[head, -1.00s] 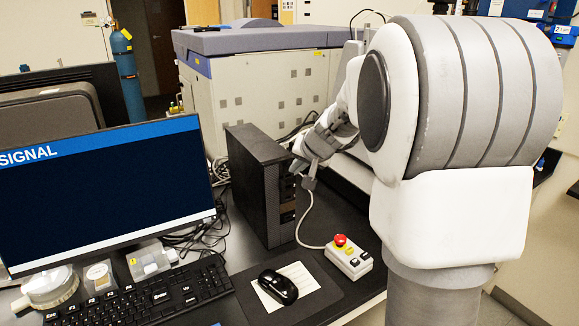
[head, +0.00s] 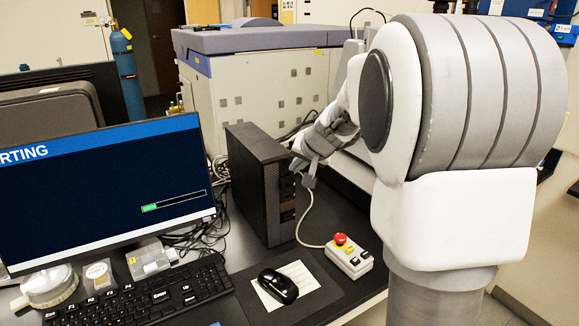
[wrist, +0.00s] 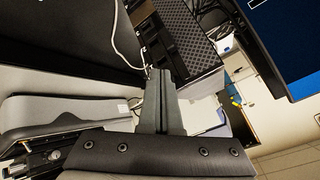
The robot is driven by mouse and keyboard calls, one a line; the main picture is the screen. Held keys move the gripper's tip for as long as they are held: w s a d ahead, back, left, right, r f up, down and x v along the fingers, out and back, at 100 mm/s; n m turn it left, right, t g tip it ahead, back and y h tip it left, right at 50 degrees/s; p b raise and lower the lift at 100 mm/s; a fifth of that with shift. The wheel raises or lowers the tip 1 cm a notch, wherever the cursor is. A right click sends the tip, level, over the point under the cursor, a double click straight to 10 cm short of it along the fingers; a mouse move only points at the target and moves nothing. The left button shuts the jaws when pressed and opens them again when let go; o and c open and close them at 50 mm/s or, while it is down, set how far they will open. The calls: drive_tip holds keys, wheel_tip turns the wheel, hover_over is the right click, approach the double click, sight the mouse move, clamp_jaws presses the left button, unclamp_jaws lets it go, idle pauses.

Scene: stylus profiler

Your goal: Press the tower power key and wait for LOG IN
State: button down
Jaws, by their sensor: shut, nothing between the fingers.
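The black computer tower (head: 258,190) stands upright on the dark bench, right of the monitor (head: 105,195). The monitor's blue header shows "RTING", its left part cut off by the frame edge, and a short green progress bar shows on the dark screen. My gripper (head: 295,168) is at the upper front of the tower. In the wrist view my gripper (wrist: 160,75) is shut and empty, its tips close to the tower's front panel (wrist: 160,45). The power key is hidden, and I cannot tell whether the fingertips touch the tower.
A control box with a red button (head: 341,239) sits right of the tower. A mouse (head: 278,286) and keyboard (head: 150,300) lie in front. Cables run behind the monitor. A large grey cabinet (head: 255,100) stands behind the tower.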

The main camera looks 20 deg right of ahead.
drive_tip(key=shift+s+d, duration=0.1)
drive_tip(key=shift+s, duration=0.35)
drive_tip(key=shift+s, duration=0.1)
drive_tip(key=s+b, duration=0.1)
drive_tip(key=s, duration=0.1)
drive_tip(key=s+d+b, duration=0.1)
drive_tip(key=s+b, duration=0.1)
drive_tip(key=shift+s, duration=0.4)
idle(0.3)
drive_tip(key=s+a+f+n+g, duration=0.1)
drive_tip(key=s+a+n, duration=0.2)
drive_tip(key=s, duration=1)
drive_tip(key=s+a+f+n+g, duration=0.1)
drive_tip(key=s+a+n+g, duration=0.1)
drive_tip(key=s+a, duration=0.6)
drive_tip(key=s+n, duration=0.1)
drive_tip(key=s, duration=0.5)
drive_tip(key=shift+a+f+h, duration=0.15)
drive_tip(key=shift+a+h, duration=0.1)
drive_tip(key=shift+h, duration=0.15)
